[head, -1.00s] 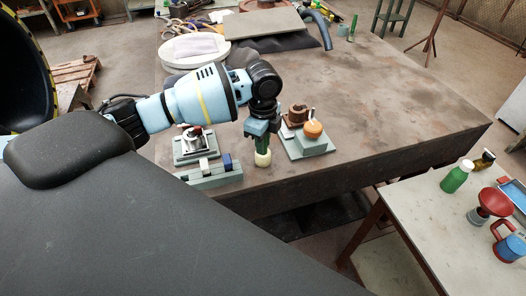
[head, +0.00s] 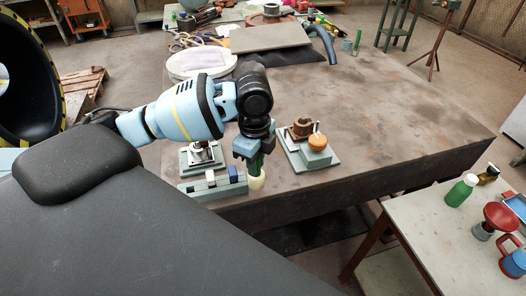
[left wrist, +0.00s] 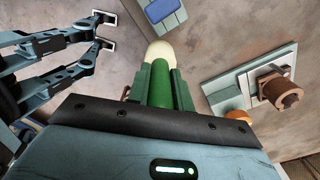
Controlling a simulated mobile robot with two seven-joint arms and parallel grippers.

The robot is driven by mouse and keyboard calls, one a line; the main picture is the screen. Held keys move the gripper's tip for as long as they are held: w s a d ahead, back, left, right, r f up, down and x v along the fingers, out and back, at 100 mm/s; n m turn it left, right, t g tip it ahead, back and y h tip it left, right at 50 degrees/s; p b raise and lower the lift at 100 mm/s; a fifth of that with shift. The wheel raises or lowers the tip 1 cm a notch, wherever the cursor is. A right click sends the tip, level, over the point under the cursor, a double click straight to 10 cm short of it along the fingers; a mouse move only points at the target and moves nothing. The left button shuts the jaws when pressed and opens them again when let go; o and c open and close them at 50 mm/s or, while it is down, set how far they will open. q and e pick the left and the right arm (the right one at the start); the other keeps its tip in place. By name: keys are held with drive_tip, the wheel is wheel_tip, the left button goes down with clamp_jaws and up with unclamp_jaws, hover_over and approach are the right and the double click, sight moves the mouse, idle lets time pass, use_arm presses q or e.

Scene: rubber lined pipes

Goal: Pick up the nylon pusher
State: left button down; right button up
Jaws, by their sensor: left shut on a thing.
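The nylon pusher has a green handle and a pale cream rounded tip (head: 257,182). In the head view it hangs tip down by the table's front edge, just right of the grey block with a blue piece. My left gripper (head: 254,160) is shut on its handle. The left wrist view shows the green handle (left wrist: 161,85) between the green jaws, with the cream tip beyond. I cannot tell whether the tip touches anything. My right gripper (left wrist: 106,31) seems to be the pair of spread fingers at the left of the left wrist view, empty; the head view does not show it.
Right of the pusher, a grey-green fixture (head: 317,157) carries a brown part (head: 301,127) and an orange knob (head: 317,141). The grey block (head: 213,187) and a small clamp fixture (head: 201,157) are on the left. The table's middle and right are clear.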

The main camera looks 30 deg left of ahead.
use_arm(q)
drive_tip(key=s+d, duration=0.1)
drive_tip(key=s, duration=0.7)
drive_tip(key=shift+s+d+r, duration=0.15)
drive_tip(key=shift+r, duration=0.2)
drive_tip(key=w+d+r+n, duration=0.1)
drive_tip(key=w+d+n, duration=0.4)
drive_tip(key=n, duration=1.2)
drive_tip(key=shift+w+d, duration=0.2)
drive_tip(key=shift+d, duration=0.3)
drive_tip(key=shift+s+a, duration=0.1)
drive_tip(key=shift+a, duration=0.05)
